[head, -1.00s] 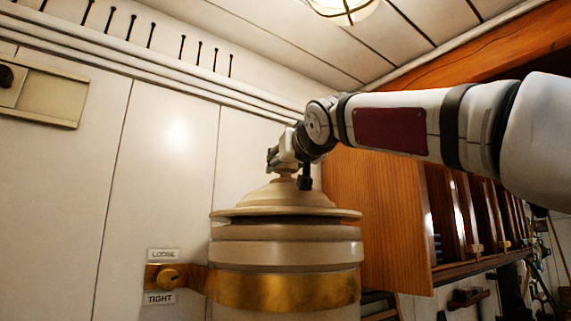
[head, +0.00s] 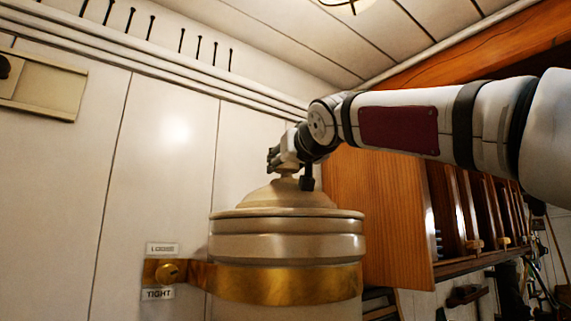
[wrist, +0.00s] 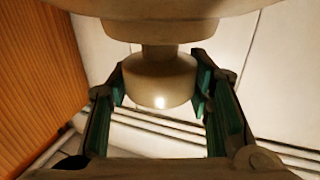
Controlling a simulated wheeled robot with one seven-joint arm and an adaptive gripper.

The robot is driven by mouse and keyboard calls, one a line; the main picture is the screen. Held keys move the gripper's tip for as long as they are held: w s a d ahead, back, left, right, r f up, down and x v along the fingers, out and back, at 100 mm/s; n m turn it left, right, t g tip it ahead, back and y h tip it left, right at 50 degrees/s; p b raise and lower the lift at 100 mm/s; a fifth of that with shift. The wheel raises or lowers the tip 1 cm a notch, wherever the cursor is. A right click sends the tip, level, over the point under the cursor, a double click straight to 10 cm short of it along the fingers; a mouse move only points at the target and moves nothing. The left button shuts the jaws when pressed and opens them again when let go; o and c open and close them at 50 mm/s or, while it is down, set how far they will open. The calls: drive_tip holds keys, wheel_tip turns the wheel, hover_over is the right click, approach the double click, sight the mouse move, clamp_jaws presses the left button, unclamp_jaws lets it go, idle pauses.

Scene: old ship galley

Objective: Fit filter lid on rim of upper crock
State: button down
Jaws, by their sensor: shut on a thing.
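The filter lid (head: 288,195) is a cream, stepped dome with a knob on top. It sits level on the rim of the upper crock (head: 285,246), with no open gap visible on the near side. The far side of the rim is hidden. My gripper (head: 286,168) is above the lid, shut on its knob.
A wooden cabinet (head: 375,220) with slots stands close on the right.

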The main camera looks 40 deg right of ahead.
drive_tip(key=shift+f, duration=0.15)
drive_tip(key=c, duration=0.7)
unclamp_jaws()
drive_tip(key=shift+c, duration=0.2)
drive_tip(key=shift+f, duration=0.15)
drive_tip(key=v, duration=1.2)
drive_tip(key=shift+a, duration=0.1)
